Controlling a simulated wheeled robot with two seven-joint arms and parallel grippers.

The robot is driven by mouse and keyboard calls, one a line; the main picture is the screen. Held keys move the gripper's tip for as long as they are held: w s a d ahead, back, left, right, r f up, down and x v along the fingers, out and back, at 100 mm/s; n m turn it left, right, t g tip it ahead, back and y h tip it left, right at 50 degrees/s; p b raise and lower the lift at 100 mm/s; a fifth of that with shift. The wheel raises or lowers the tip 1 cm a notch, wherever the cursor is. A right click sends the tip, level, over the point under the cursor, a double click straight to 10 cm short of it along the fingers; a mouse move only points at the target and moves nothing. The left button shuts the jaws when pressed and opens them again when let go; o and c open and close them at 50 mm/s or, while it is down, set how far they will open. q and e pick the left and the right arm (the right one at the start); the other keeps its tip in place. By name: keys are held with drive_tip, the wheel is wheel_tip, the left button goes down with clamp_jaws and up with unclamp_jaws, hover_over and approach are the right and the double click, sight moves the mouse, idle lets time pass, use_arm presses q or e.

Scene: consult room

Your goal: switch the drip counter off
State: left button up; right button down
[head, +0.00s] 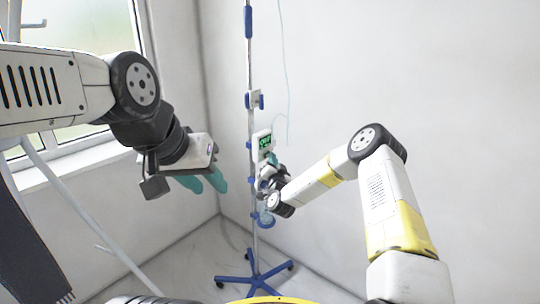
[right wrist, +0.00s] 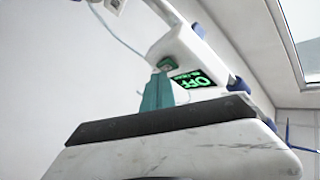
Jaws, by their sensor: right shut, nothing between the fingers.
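The drip counter (head: 261,134) is a white box on the drip stand's pole, with green characters on a dark screen. A green button (right wrist: 166,63) sits next to the screen. My right gripper (head: 271,159) is shut and empty; its teal fingertips (right wrist: 160,77) are at the button, and I cannot tell whether they touch it. My left gripper (head: 207,186) hangs far to the left, fingers apart and empty.
The drip stand (head: 250,60) has a blue wheeled base (head: 254,279) on the floor near the room's corner. A thin tube (head: 287,80) hangs beside the pole. A window (head: 85,30) is at the left. The right wall is bare.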

drive_tip(key=shift+s+d, duration=0.3)
drive_tip(key=shift+d, duration=0.05)
drive_tip(key=shift+d, duration=0.1)
drive_tip(key=s+d, duration=0.1)
drive_tip(key=d, duration=0.1)
drive_tip(key=s+d, duration=0.2)
idle(0.4)
idle(0.4)
